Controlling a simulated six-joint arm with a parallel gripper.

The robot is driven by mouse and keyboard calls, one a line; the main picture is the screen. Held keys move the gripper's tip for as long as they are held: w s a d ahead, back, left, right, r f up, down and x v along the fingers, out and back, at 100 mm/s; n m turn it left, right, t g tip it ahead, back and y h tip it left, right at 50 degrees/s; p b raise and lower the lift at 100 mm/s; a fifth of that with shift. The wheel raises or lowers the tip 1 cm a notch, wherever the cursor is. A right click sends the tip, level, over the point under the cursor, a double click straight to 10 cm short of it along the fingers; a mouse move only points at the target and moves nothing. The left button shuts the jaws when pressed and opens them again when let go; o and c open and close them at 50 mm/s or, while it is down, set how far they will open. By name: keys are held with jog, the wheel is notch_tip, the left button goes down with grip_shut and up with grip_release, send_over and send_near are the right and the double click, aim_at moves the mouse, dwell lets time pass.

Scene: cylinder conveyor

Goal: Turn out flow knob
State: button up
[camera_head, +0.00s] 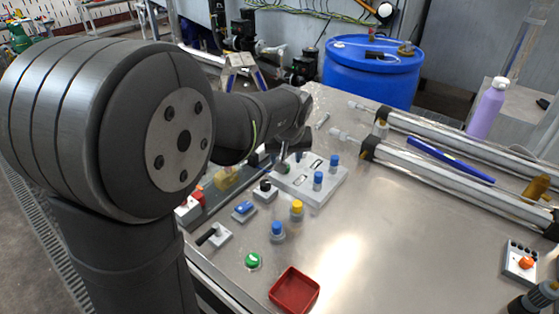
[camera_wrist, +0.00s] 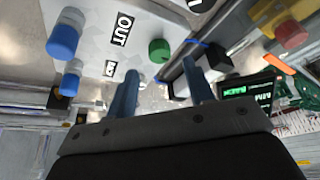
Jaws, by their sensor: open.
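A pale control panel (camera_head: 327,192) stands on the steel table, with two blue knobs (camera_head: 334,160) on its right side and a green knob (camera_head: 284,168) at its left. In the wrist view, the label "OUT" (camera_wrist: 122,29) lies between a blue knob (camera_wrist: 63,36) and the green knob (camera_wrist: 158,51). A smaller label and a second blue knob (camera_wrist: 70,80) are nearby. I cannot tell which knob "OUT" marks. My gripper (camera_wrist: 160,68) is open and empty, its fingers pointing at the panel, with the green knob seen between the tips. Contact is not visible.
In front of the panel stand a yellow-topped knob (camera_head: 296,209), a blue-topped knob (camera_head: 277,229), a blue switch (camera_head: 244,209), a green button (camera_head: 252,260) and a red tray (camera_head: 294,290). Metal rails (camera_head: 440,174) lie to the right. The table centre is clear.

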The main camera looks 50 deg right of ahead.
jog(key=shift+x, duration=2.1)
jog(key=shift+c, duration=0.5)
jog(key=c, duration=0.9)
jog(key=shift+w+m+g+h, duration=0.1)
jog(key=shift+m+g+h, duration=0.3)
jog(key=shift+m, duration=1)
jog(key=shift+w+m+g+h, duration=0.15)
jog(key=shift+m+g, duration=0.35)
jog(key=shift+m, duration=0.9)
jog(key=shift+s, duration=0.1)
jog(key=o, duration=1)
